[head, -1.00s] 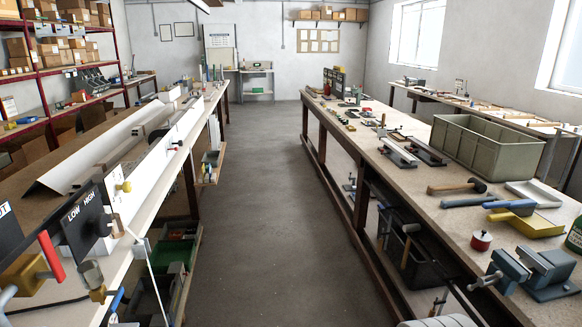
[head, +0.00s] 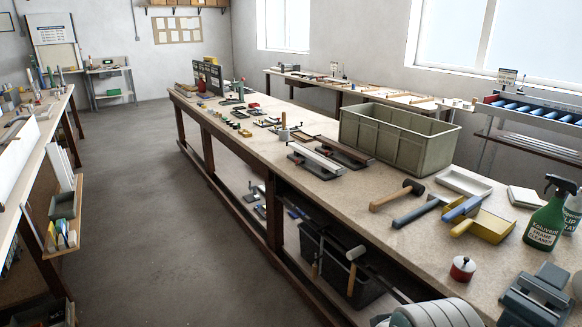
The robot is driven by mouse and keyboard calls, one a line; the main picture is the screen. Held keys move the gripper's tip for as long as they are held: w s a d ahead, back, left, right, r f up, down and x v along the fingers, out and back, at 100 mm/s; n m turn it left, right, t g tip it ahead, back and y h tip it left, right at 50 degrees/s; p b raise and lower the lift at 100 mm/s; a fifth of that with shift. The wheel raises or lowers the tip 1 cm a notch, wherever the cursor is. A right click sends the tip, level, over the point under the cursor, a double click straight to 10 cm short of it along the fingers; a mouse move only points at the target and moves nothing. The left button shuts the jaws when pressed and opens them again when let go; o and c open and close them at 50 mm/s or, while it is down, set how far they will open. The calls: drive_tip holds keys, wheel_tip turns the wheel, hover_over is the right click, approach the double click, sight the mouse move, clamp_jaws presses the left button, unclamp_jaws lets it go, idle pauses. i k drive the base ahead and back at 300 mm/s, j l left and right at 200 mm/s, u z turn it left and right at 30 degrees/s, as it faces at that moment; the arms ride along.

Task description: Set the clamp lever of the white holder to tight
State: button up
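I cannot make out for certain a white holder with a clamp lever in the head view. Two low fixtures with dark bases lie on the right-hand workbench (head: 400,235). The nearer fixture (head: 316,158) carries a pale bar, and the other (head: 345,151) lies just to its right. A small upright post with a reddish-brown handle (head: 283,127) stands behind them. Any lever is too small to tell its setting. My gripper is not in view; a pale rounded part at the bottom edge looks like my own arm.
An olive crate (head: 390,145), a hammer (head: 395,194), a yellow dustpan (head: 490,227), a green spray bottle (head: 548,215), a red pot (head: 462,268) and a vise (head: 535,298) stand on the bench. The aisle floor (head: 150,200) is clear between the benches.

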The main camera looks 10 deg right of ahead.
sight(325, 169)
drive_tip(key=i+j+z, duration=0.2)
drive_tip(key=z, duration=0.3)
drive_tip(key=i+j+z, duration=0.35)
drive_tip(key=z, duration=0.15)
drive_tip(key=i+j+z, duration=0.1)
drive_tip(key=j, duration=0.25)
drive_tip(key=i+j+z, duration=0.1)
drive_tip(key=i+j, duration=0.15)
drive_tip(key=i+j+z, duration=0.1)
drive_tip(key=j, duration=0.3)
drive_tip(key=i+j+z, duration=0.1)
drive_tip(key=i+j, duration=0.15)
drive_tip(key=j, duration=0.15)
drive_tip(key=i+j, duration=0.1)
drive_tip(key=j, duration=0.25)
drive_tip(key=i+j, duration=0.15)
drive_tip(key=j, duration=0.25)
drive_tip(key=i+j, duration=0.15)
drive_tip(key=j, duration=0.2)
drive_tip(key=i+j, duration=0.15)
drive_tip(key=j, duration=0.25)
drive_tip(key=i+j+z, duration=0.1)
drive_tip(key=j, duration=0.3)
drive_tip(key=i+j, duration=0.2)
drive_tip(key=j, duration=0.2)
